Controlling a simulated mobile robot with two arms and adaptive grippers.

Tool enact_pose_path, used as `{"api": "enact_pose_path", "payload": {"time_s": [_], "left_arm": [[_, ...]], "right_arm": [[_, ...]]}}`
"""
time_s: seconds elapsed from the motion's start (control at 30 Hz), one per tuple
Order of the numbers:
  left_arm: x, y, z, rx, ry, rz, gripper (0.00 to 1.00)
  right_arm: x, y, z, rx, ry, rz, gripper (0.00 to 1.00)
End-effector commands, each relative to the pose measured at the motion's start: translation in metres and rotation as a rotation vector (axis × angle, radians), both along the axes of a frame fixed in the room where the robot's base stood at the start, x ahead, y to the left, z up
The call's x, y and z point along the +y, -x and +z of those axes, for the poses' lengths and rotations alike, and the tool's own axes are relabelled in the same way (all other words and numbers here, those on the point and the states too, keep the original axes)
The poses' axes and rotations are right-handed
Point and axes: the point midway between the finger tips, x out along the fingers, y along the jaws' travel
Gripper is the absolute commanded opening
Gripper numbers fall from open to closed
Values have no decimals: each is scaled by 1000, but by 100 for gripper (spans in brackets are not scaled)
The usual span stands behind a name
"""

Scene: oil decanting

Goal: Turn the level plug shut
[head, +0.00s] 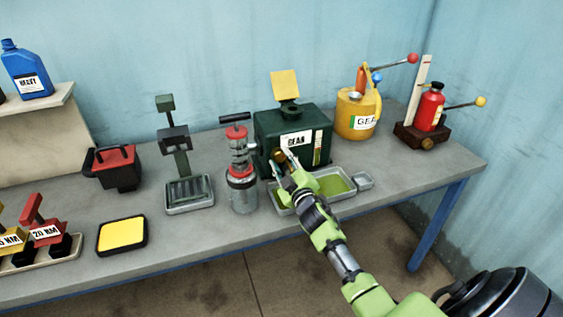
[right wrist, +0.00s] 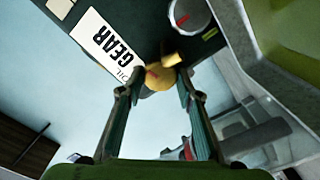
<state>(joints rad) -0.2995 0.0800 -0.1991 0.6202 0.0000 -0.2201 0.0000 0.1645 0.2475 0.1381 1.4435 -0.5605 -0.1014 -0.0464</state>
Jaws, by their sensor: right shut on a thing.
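The dark green gear oil box (head: 265,128) stands on the bench with a label reading GEAR and a sight strip on its front. The level plug, a brass-yellow round knob with a red mark (right wrist: 153,73), sits on the box front in the right wrist view. My right gripper (head: 285,166) reaches the box front and is shut on the plug. In the right wrist view its two fingers (right wrist: 160,84) flank the knob. In the head view the gripper largely covers the plug (head: 278,156). My left gripper is not in view.
A tray (head: 276,206) with yellow-green oil lies below the box. A glass-bodied pump (head: 241,182) stands close left. A yellow GEAR can (head: 353,115) and a red bottle (head: 430,110) stand right. A yellow pad (head: 122,235) lies left. The front bench strip is mostly clear.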

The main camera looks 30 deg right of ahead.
Motion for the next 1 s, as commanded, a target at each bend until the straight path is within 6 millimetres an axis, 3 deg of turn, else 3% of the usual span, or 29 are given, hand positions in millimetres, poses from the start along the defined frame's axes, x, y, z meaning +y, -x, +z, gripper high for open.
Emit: {"api": "enact_pose_path", "payload": {"time_s": [1.0], "left_arm": [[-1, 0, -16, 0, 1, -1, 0]], "right_arm": [[0, 0, -3, 227, 939, 1, 11]]}}
